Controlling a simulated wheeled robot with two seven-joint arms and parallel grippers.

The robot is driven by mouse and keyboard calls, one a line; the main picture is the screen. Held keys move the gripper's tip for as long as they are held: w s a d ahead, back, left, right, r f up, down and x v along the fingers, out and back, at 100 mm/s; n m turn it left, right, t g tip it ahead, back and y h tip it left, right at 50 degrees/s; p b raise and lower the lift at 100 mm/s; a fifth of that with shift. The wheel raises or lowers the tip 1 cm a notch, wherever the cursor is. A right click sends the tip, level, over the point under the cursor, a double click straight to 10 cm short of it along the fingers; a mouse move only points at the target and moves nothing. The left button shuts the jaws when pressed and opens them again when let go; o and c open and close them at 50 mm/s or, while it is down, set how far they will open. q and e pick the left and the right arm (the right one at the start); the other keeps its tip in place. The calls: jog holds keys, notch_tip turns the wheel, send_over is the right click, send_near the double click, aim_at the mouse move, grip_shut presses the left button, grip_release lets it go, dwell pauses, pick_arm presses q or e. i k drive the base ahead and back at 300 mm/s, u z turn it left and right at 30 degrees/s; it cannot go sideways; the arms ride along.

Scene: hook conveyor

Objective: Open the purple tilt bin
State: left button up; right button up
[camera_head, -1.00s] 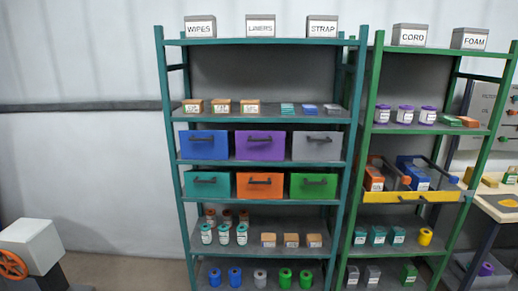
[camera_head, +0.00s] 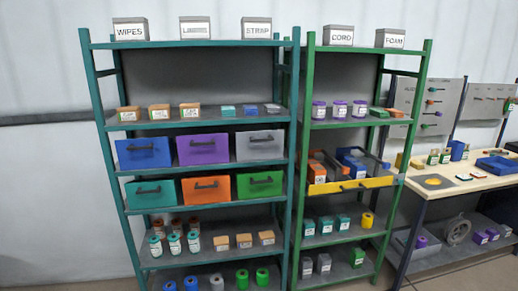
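The purple tilt bin (camera_head: 203,155) sits in the upper row of bins on the teal shelf rack, in the middle between a blue bin (camera_head: 143,157) and a grey bin (camera_head: 260,150). Its front is upright and looks closed, with a dark bar handle (camera_head: 203,144) across it. Neither of my grippers shows in the head view.
Below are teal (camera_head: 152,193), orange (camera_head: 206,189) and green (camera_head: 259,185) bins. A green rack (camera_head: 310,200) stands directly to the right, with a yellow-fronted drawer (camera_head: 350,186) pulled out. A workbench (camera_head: 440,192) is further right. Bare wall is at left.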

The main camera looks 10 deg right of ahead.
aim_at(205, 149)
jog(key=z, duration=0.05)
jog(key=i, duration=1.6)
jog(key=u, duration=1.2)
jog(key=i, duration=0.25)
jog(key=z, duration=0.1)
